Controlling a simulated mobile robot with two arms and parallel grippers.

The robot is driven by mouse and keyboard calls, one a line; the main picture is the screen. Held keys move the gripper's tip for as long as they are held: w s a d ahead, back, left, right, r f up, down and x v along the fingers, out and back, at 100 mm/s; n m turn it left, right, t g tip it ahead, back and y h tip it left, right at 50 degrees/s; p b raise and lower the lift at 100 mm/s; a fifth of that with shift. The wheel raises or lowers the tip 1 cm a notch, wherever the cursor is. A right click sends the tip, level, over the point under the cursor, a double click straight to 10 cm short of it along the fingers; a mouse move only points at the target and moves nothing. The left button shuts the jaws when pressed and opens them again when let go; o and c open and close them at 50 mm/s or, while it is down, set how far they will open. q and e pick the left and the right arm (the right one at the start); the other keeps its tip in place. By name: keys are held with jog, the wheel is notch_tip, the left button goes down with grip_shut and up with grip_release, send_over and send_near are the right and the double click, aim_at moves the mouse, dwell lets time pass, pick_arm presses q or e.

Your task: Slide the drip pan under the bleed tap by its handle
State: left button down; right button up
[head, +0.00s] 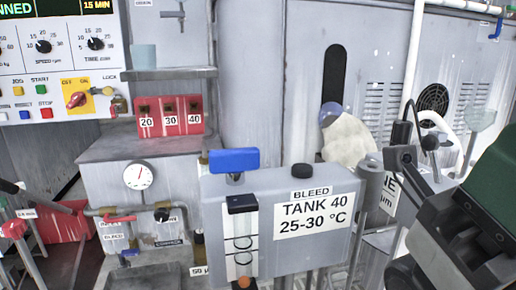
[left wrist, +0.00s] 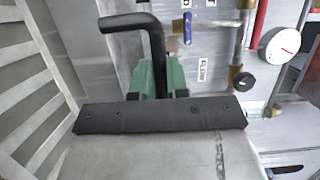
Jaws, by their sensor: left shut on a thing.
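In the left wrist view, my left gripper (left wrist: 165,70) has green fingers shut on a black bent handle (left wrist: 132,22), whose upper end turns to the left. My left gripper does not show in the head view. A BLEED label (head: 310,195) is on the grey tank 40 box (head: 277,250) near the middle of the head view, below a black knob (head: 303,170). My right gripper (head: 478,205) is partly in view at the right edge, with green and black parts.
Behind are a grey shelf with red boxes (head: 170,117) numbered 20, 30 and 40, and a round gauge (head: 138,176). Pipes with a red-handled valve (head: 118,218) lie at lower left. The left wrist view also shows a gauge (left wrist: 280,44) and a blue lever (left wrist: 187,28).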

pick_arm(q)
jog(key=shift+w+d+x, duration=0.1)
jog(key=shift+d+x, duration=0.1)
jog(key=shift+x, duration=0.9)
jog(key=shift+w+d+x, duration=0.15)
jog(key=shift+d+x, duration=0.05)
jog(key=shift+x, duration=0.95)
jog(key=c, duration=1.1)
grip_release()
jog(key=shift+o, duration=0.2)
jog(key=shift+s+f, duration=0.1)
